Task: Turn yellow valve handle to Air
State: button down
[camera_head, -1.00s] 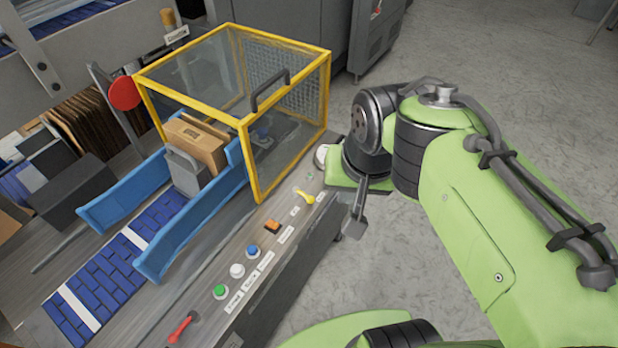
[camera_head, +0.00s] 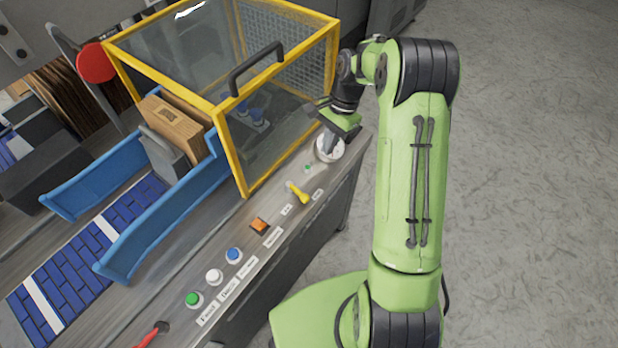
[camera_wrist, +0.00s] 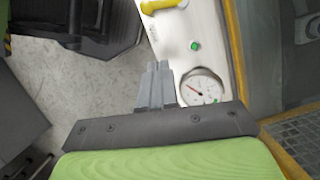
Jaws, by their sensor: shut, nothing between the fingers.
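The yellow valve handle (camera_head: 298,193) sits on the machine's front panel, to the right of the orange switch. It lies at a slant, its narrow end toward the labels at the lower right. It also shows at the top of the wrist view (camera_wrist: 163,6), partly cut off. My gripper (camera_head: 330,143) is over the far end of the panel, beside the round gauge, apart from the handle. In the wrist view my gripper's fingers (camera_wrist: 158,84) are together with nothing between them.
The white gauge (camera_head: 329,150) is close by my fingers; its dial (camera_wrist: 200,88) shows in the wrist view. A small green light (camera_wrist: 195,46) lies between gauge and handle. The yellow-framed guard (camera_head: 228,150) stands behind the panel. Orange switch (camera_head: 259,226) and several buttons lie left.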

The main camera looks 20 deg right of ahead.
aim_at(297, 193)
jog(key=b+x, duration=0.2)
jog(key=x, duration=0.7)
jog(key=shift+f+b, duration=0.3)
jog(key=a, duration=0.1)
jog(key=s+a, duration=0.1)
jog(key=a+f, duration=0.1)
jog(key=shift+s+a+f+b, duration=0.1)
jog(key=shift+s+b, duration=0.2)
jog(key=shift+b, duration=0.05)
jog(key=shift+s+a, duration=0.2)
jog(key=shift+a, duration=0.1)
